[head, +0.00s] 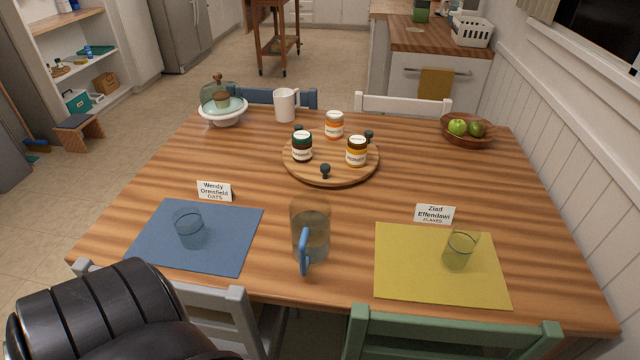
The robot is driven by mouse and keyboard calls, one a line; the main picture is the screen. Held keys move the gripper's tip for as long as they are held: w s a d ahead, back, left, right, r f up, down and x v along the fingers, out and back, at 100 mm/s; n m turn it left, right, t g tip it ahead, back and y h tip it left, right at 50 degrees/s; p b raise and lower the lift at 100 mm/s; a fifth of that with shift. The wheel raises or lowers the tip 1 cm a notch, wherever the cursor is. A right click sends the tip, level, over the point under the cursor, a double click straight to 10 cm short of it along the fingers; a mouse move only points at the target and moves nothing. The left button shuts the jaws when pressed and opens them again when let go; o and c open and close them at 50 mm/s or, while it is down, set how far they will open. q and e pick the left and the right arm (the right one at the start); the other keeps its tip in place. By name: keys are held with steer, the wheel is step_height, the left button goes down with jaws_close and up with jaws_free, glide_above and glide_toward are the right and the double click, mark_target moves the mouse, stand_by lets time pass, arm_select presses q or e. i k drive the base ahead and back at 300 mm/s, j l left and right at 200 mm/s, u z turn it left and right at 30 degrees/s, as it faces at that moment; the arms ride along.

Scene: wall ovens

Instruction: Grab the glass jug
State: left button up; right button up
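The glass jug (312,232) stands upright on the wooden table near its front edge, between the blue and yellow placemats. It is clear, and its blue handle (304,251) faces me. A dark, ribbed part of my own body fills the lower left corner. Neither of my grippers shows in the head view, and nothing touches the jug.
A glass stands on the blue placemat (228,222) and another on the yellow placemat (392,285). Name cards stand behind them. A round wooden tray (330,177) holds several jars. Grey (215,302) and green (450,330) chairs stand at the front edge.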

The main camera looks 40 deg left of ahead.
mark_target(310, 212)
steer(key=i+u, duration=0.1)
steer(key=u, duration=0.25)
steer(key=i+u, duration=0.1)
steer(key=u, duration=0.25)
steer(key=i+l+u, duration=0.1)
steer(key=u, duration=0.85)
